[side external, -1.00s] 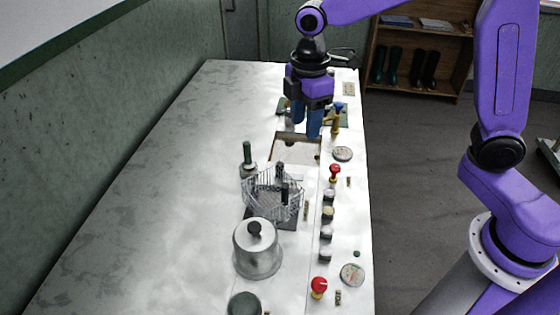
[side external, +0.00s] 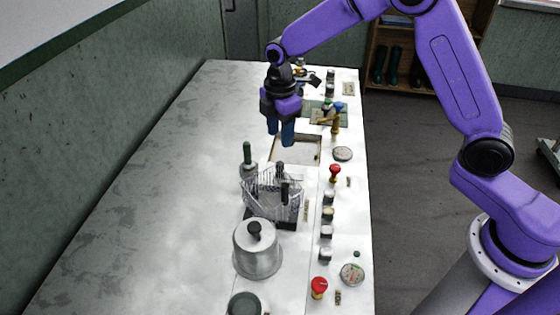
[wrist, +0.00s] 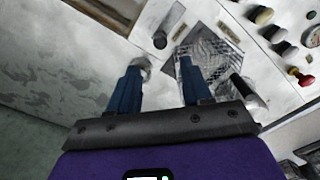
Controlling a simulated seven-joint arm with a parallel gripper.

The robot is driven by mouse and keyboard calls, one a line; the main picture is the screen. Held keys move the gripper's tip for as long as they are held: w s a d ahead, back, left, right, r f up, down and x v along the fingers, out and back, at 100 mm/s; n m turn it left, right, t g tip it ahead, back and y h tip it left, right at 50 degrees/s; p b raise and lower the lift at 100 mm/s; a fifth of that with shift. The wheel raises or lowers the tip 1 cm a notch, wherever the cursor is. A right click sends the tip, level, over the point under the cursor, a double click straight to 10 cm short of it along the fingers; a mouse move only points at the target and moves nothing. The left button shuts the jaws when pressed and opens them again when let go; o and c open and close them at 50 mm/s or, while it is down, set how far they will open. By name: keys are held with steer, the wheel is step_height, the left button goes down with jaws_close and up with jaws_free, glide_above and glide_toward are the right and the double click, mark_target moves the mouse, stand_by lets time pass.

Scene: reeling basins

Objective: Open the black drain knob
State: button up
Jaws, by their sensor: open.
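My gripper (side external: 281,138) hangs above the worktop at the near left edge of the square opening, pointing down. Its blue fingers are apart with nothing between them; they also show in the wrist view (wrist: 160,78). Several small dark-sided, pale-topped knobs (side external: 328,212) stand in a row along the right panel, apart from my gripper. They also show at the upper right of the wrist view (wrist: 272,32). Another dark knob (side external: 330,90) stands at the far end. I cannot tell which of these is the drain knob.
Red knobs (side external: 319,284) and round gauges (side external: 352,274) line the right side. The worktop's left side is clear.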

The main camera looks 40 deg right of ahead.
mark_target(280, 164)
step_height(280, 164, down, 10)
steer(key=shift+f, duration=0.15)
stand_by(0.4)
steer(key=shift+s, duration=0.1)
jaws_close()
